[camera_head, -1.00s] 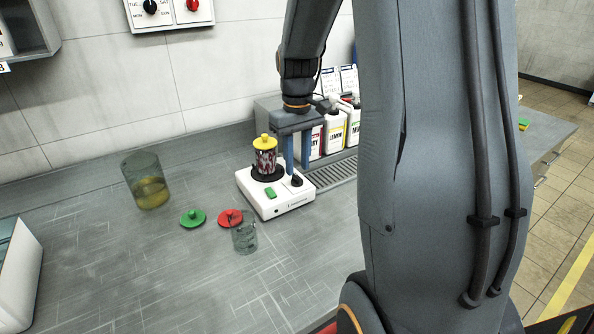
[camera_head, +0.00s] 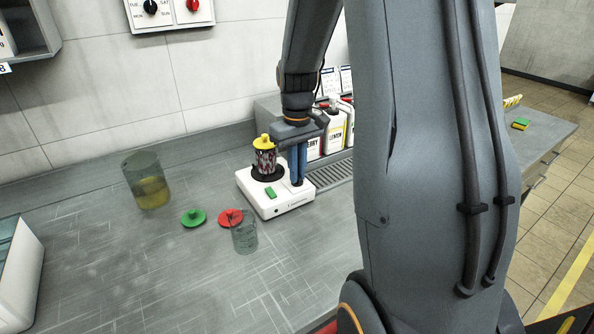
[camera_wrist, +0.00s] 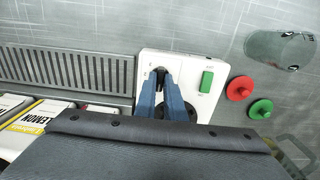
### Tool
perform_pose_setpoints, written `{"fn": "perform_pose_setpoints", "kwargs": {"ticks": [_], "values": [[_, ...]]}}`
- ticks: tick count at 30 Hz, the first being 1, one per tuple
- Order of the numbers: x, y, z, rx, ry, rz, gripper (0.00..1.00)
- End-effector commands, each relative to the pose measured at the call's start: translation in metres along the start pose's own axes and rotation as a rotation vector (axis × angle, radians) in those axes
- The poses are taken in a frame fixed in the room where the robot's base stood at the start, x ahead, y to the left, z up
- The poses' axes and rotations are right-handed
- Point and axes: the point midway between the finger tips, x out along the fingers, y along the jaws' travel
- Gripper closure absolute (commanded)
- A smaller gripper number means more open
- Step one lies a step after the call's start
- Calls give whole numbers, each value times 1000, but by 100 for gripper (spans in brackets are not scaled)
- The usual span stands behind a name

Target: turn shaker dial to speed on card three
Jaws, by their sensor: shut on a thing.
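The white shaker (camera_head: 272,203) stands on the counter with a green button (camera_head: 270,192) on its top; it also shows in the wrist view (camera_wrist: 205,105). A jar with a yellow lid (camera_head: 265,141) sits on its round dark platform. My gripper (camera_head: 297,182) points down at the shaker's right side, its blue fingers closed together. In the wrist view the fingertips (camera_wrist: 160,78) meet on the black dial (camera_wrist: 160,70), which they mostly hide. The dial's setting cannot be read. Two cards (camera_head: 337,80) stand behind the bottles; their writing is too small to read.
Labelled bottles (camera_head: 334,130) stand behind a drain grate (camera_head: 340,172), right of the shaker. Red (camera_head: 231,218) and green (camera_head: 193,217) lids and an empty glass beaker (camera_head: 243,236) lie in front. A beaker of yellow liquid (camera_head: 150,187) stands left.

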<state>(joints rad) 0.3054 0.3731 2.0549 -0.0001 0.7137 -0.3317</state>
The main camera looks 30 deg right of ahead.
Motion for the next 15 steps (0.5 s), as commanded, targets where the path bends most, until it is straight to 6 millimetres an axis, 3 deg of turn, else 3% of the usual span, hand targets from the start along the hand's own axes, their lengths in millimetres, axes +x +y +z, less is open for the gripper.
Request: {"fn": "perform_pose_setpoints", "kwargs": {"ticks": [15], "values": [[-2, 0, 0, 293, 0, 0, 100]]}}
